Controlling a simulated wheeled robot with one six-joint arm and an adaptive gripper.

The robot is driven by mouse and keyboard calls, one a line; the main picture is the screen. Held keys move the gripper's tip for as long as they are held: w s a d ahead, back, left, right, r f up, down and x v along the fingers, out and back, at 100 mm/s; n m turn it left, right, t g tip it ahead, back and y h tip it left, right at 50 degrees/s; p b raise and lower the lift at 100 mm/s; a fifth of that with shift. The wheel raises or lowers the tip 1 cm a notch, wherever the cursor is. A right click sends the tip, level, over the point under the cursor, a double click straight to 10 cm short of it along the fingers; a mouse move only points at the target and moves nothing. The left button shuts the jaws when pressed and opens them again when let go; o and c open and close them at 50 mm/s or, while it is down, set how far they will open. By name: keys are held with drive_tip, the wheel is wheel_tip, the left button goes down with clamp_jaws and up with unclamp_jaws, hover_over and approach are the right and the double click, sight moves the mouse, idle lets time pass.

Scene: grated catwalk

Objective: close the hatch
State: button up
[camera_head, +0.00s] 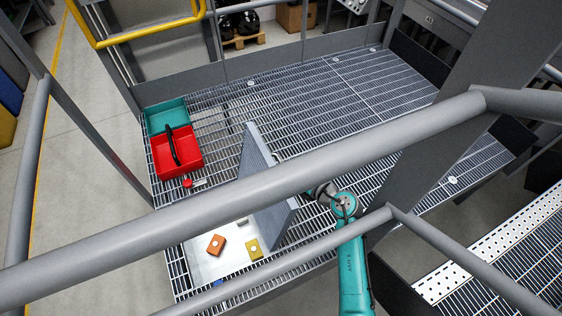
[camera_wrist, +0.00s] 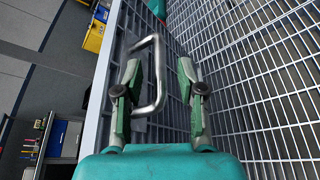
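The hatch (camera_head: 262,170) is a grey grated panel that stands up on edge from the catwalk floor, open beside a pale recess (camera_head: 203,268). The grey railing hides part of it. In the wrist view the hatch (camera_wrist: 122,35) runs along the left, with a bent metal handle (camera_wrist: 158,75) standing out from its face. My gripper (camera_wrist: 160,68) is open, with the handle's outer bar between its two fingers; I cannot tell whether either finger touches it. In the head view my gripper is at the hatch's right side, largely hidden by the railing.
A red tool tote (camera_head: 189,157) and a teal crate (camera_head: 166,113) stand left of the hatch. An orange block (camera_head: 216,245) and a yellow block (camera_head: 254,249) are in the recess. A thick grey railing (camera_head: 390,128) crosses the near side. The grating (camera_head: 350,90) behind is clear.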

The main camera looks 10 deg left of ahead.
drive_tip(key=shift+x, duration=2.35)
clamp_jaws()
